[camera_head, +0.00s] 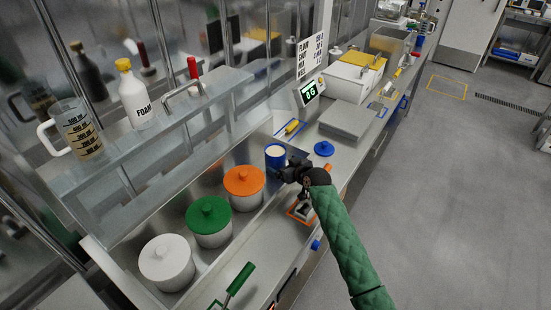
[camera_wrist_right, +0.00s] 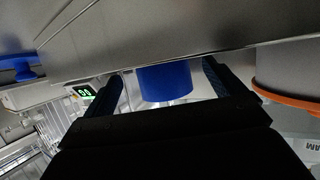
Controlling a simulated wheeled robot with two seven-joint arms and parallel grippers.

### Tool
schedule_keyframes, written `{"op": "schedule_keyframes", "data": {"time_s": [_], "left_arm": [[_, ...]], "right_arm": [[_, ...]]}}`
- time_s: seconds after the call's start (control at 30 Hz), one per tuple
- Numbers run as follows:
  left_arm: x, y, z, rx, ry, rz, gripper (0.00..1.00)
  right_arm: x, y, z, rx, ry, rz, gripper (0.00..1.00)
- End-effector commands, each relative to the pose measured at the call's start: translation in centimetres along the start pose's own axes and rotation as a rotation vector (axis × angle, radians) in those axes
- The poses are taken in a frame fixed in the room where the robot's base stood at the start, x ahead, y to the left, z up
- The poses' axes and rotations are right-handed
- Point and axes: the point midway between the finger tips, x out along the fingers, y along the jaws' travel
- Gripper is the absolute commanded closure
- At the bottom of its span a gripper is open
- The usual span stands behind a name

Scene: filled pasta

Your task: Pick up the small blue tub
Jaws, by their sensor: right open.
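The small blue tub (camera_head: 275,155) stands open, with pale contents, in the steel well beyond the orange-lidded tub. My right gripper (camera_head: 279,172) is at its near side, low by the tub. In the right wrist view, the blue tub (camera_wrist_right: 165,84) shows between the two spread fingers of my right gripper (camera_wrist_right: 162,74), with a gap on each side. The fingers are open and not closed on it. A blue lid (camera_head: 324,148) lies apart on the counter to the right. My left gripper is not in view.
The orange-lidded tub (camera_head: 244,182) is close beside the gripper, with green-lidded (camera_head: 209,222) and white-lidded (camera_head: 166,262) tubs in the same row. A scale (camera_head: 346,121) stands to the right. A shelf (camera_head: 185,110) with a jug and bottle runs behind the well.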

Motion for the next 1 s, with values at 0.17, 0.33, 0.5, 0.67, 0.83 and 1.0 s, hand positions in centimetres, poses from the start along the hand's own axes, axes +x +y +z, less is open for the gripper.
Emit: {"op": "schedule_keyframes", "data": {"time_s": [0.17,0.33,0.5,0.67,0.83,1.0], "left_arm": [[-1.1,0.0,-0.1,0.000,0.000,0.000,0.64],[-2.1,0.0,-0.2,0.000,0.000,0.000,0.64],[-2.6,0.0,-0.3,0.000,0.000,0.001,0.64],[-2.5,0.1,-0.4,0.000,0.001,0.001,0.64],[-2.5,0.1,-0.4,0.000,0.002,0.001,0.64],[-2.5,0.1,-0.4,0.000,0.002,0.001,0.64]], "right_arm": [[1.5,0.0,-0.3,0.002,-0.001,0.000,0.06],[3.7,0.0,-0.2,0.002,-0.002,-0.001,0.06],[5.0,0.0,0.0,0.001,-0.001,0.000,0.06],[5.3,0.0,0.1,0.000,-0.001,0.000,0.06],[5.3,0.0,0.1,0.000,-0.001,0.000,0.16],[5.2,0.0,0.1,0.000,-0.001,0.000,0.49]]}}
